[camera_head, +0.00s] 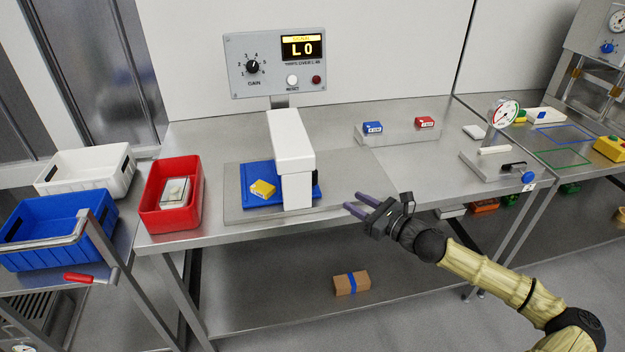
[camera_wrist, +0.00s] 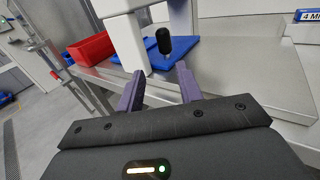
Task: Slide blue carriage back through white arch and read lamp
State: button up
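The blue carriage (camera_head: 248,172) lies flat on a grey plate and passes under the white arch (camera_head: 292,140). Most of it shows left of the arch, with a yellow block (camera_head: 262,189) on it; a small blue end shows to the right. A black upright knob (camera_wrist: 164,41) stands on the carriage's near end (camera_wrist: 182,50) in the wrist view. My gripper (camera_head: 354,201) is right of the arch, apart from the knob. Its two purple fingers are open and empty (camera_wrist: 160,72), with the knob ahead between them. The display (camera_head: 303,47) reads "LO" in yellow, beside a dark red button or lamp (camera_head: 316,79).
A red bin (camera_head: 160,224) with a pale item stands left of the plate. White and blue bins (camera_head: 60,232) are farther left. Small blue and red blocks (camera_head: 373,127) sit on a back ledge. A gauge fixture (camera_head: 503,112) stands right. Bench in front of the ledge is clear.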

aim_at(316, 176)
jog(key=shift+w+d+r+m, duration=0.1)
jog(key=shift+w+d+m, duration=0.05)
jog(key=shift+d+m, duration=0.15)
jog(key=p+x, duration=0.1)
jog(key=x, duration=1.6)
jog(key=shift+w+a+r+p, duration=0.1)
jog(key=shift+w+p, duration=0.15)
jog(key=shift+p, duration=0.15)
jog(key=shift+c, duration=0.5)
grip_shut()
